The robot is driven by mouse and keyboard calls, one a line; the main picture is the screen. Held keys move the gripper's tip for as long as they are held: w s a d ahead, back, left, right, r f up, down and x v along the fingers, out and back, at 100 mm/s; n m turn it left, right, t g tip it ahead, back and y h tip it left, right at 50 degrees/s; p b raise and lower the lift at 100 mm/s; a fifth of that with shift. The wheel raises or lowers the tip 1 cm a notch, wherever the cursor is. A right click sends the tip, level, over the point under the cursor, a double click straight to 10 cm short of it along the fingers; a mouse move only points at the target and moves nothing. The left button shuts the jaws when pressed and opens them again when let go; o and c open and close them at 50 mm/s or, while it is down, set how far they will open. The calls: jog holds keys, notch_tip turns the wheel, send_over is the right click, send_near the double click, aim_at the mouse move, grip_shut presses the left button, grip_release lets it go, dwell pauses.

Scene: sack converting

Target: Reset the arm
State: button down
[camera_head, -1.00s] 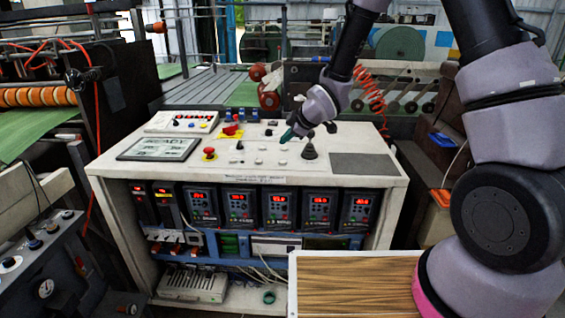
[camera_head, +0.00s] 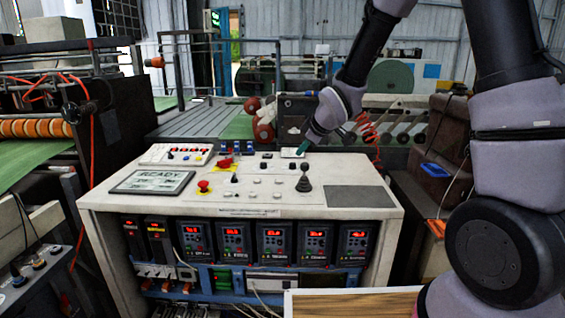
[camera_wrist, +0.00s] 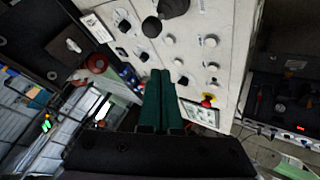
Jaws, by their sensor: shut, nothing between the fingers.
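My gripper (camera_head: 302,149) is above the back part of the white control console (camera_head: 100,198), with its green fingertips pointing down toward the panel. In the wrist view the two green fingers (camera_wrist: 159,98) lie side by side, shut and empty. The console top carries a black joystick (camera_head: 304,180), a red mushroom button (camera_head: 203,186), small knobs and a display reading "READY" (camera_head: 153,181). In the wrist view the joystick (camera_wrist: 172,8) is at the top edge. I cannot tell how far the fingertips are from the panel.
Several drive units with red readouts (camera_head: 274,240) fill the console's front. A machine with orange rollers (camera_head: 36,128) stands at the left. A wooden board (camera_head: 350,303) lies low in front. Red rollers (camera_head: 264,122) and a coiled red hose (camera_head: 369,130) are behind the console.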

jog(key=s+d+r+m+h, duration=0.1)
jog(key=s+d+r+m, duration=0.3)
jog(key=d+r, duration=0.3)
jog(key=s+d+r+m+h, duration=0.2)
jog(key=s+d+r+m, duration=0.3)
jog(key=d+r, duration=0.2)
jog(key=s+d+r+m, duration=0.2)
jog(key=s+r+m, duration=0.1)
jog(key=s, duration=0.5)
jog(key=s+d+r+m, duration=0.3)
jog(key=s+m, duration=0.2)
jog(key=s, duration=0.4)
jog(key=shift+s+d+r+m+y, duration=0.2)
jog(key=shift+m+y, duration=0.1)
jog(key=shift+y, duration=0.1)
